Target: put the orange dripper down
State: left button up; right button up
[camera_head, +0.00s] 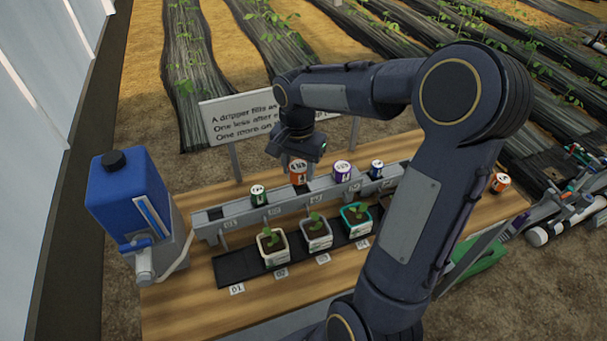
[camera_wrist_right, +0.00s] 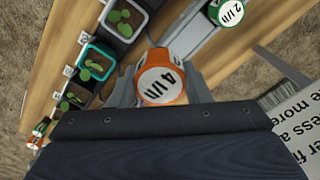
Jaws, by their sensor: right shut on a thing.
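My right gripper (camera_head: 298,150) points down over the grey rail (camera_head: 235,222) and is shut on the orange dripper (camera_head: 298,173). In the right wrist view the orange dripper (camera_wrist_right: 162,80), marked 4 l/h, sits between the two fingers (camera_wrist_right: 162,88). It is at the rail between a green dripper (camera_head: 258,194) and a purple dripper (camera_head: 342,171). Whether it is seated in the rail or just above it I cannot tell. A blue dripper (camera_head: 376,169) is farther right. My left gripper is not in view.
Potted seedlings (camera_head: 272,245) stand on a black strip in front of the rail. A blue tank (camera_head: 130,200) is at the left. Another orange-and-white dripper (camera_head: 500,182) stands on the wooden table (camera_head: 185,290) at the right. A sign (camera_head: 238,118) stands behind the rail.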

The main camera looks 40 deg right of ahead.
aim_at(301, 170)
jog(key=f, duration=0.1)
jog(key=w+d+f, duration=0.2)
jog(key=shift+d+f, duration=0.15)
jog(key=shift+f, duration=0.25)
jog(key=shift+w+d+f+p, duration=0.1)
jog(key=shift+f+p, duration=0.1)
jog(key=shift+f, duration=0.8)
jog(key=shift+w+d+f+p, duration=0.1)
jog(key=shift+f+p, duration=0.05)
jog(key=shift+f, duration=0.8)
jog(key=shift+f, duration=0.15)
jog(key=o, duration=1)
